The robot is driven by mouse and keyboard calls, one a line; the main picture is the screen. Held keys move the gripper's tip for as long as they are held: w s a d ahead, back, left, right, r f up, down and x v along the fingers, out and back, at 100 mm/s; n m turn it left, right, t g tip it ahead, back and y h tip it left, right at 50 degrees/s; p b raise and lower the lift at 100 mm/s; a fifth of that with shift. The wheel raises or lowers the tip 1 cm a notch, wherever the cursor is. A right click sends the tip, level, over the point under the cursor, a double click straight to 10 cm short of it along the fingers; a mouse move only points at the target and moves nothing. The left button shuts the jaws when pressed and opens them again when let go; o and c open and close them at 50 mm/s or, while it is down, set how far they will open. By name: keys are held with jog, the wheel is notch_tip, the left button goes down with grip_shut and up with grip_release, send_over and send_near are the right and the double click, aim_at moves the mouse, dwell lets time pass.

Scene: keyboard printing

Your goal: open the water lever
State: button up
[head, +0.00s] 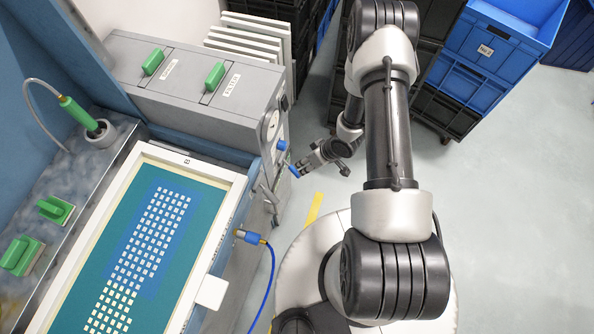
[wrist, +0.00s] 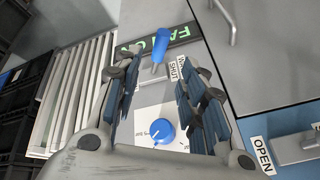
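A blue lever handle (wrist: 161,48) shows in the wrist view, beyond and between my fingertips. A white SHUT label (wrist: 177,70) is beside it, and an OPEN label (wrist: 262,155) is at the lower right. I cannot read a label naming this lever as the water lever. My gripper (wrist: 158,66) is open, its two dark fingers apart with nothing held. In the head view my gripper (head: 300,168) is at the right side of the grey machine, close to a blue handle (head: 282,145). Contact with the lever cannot be told.
A blue round knob (wrist: 161,131) on a white dial plate lies between the finger bases in the wrist view. A dark sign with green letters (wrist: 183,33) is near the lever. The grey machine (head: 199,95) and printing screen (head: 145,240) are left. Blue crates (head: 491,50) are at the back right.

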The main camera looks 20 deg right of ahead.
aim_at(296, 171)
jog(key=b+x, duration=0.2)
jog(key=x, duration=0.7)
jog(key=shift+c, duration=0.4)
grip_shut()
